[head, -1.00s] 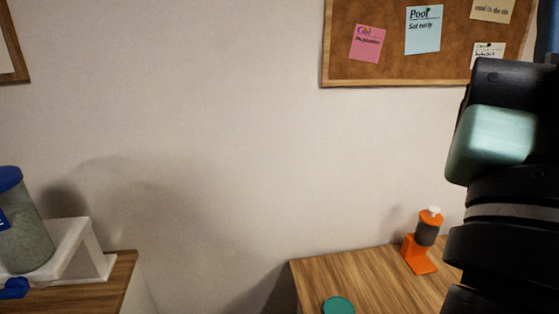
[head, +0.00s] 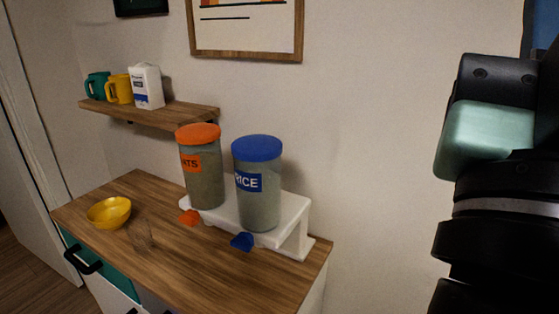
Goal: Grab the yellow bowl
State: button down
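The yellow bowl (head: 109,213) sits upright on the left part of the wooden cabinet top (head: 205,272), near its front left edge. It looks empty. My arm fills the right edge of the head view, far to the right of the bowl. My gripper's fingers do not show, so its opening is hidden.
A jar with an orange lid (head: 201,170) and a jar with a blue lid (head: 257,185) stand on a white stand (head: 296,223) right of the bowl. A wall shelf (head: 170,115) holds a teal mug (head: 97,86), a yellow mug (head: 119,89) and a white carton (head: 147,87).

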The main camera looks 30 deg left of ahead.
aim_at(112, 214)
jog(key=j+u, duration=0.1)
jog(key=u, duration=0.85)
jog(key=j+u, duration=0.15)
jog(key=u, duration=0.35)
jog(key=i+j+u, duration=0.1)
jog(key=i+j, duration=0.7)
